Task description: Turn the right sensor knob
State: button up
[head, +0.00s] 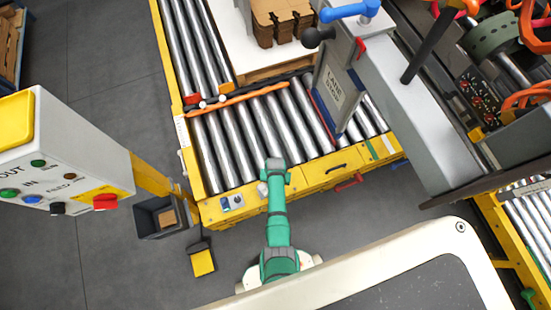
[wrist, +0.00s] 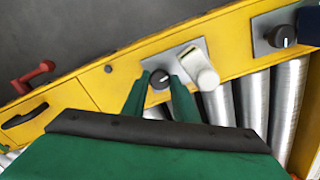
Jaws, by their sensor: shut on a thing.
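The right sensor knob (wrist: 159,79) is round and black with a pale pointer line, on a grey plate on the yellow conveyor rail. In the wrist view the two green fingers of my gripper (wrist: 160,84) stand on either side of it, shut on it. A white sensor body (wrist: 204,74) sits on the plate just beside it. A second black knob (wrist: 283,37) is on another plate; in the head view this left knob (head: 238,201) is left of my arm. In the head view my green wrist hides the gripped knob.
Steel rollers (head: 250,130) lie behind the yellow rail (head: 315,172). A red handle (head: 350,182) sticks out to the right. A control box (head: 60,150) and a dark bin (head: 158,217) stand left. A dark blue piece (wrist: 310,25) sits by the second knob.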

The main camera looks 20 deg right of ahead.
jog(key=o, duration=0.8)
jog(key=shift+w+r, duration=0.15)
jog(key=shift+r, duration=0.35)
jog(key=r, duration=0.9)
jog(key=shift+s+r, duration=0.2)
jog(key=shift+r, duration=0.2)
jog(key=shift+w, duration=0.1)
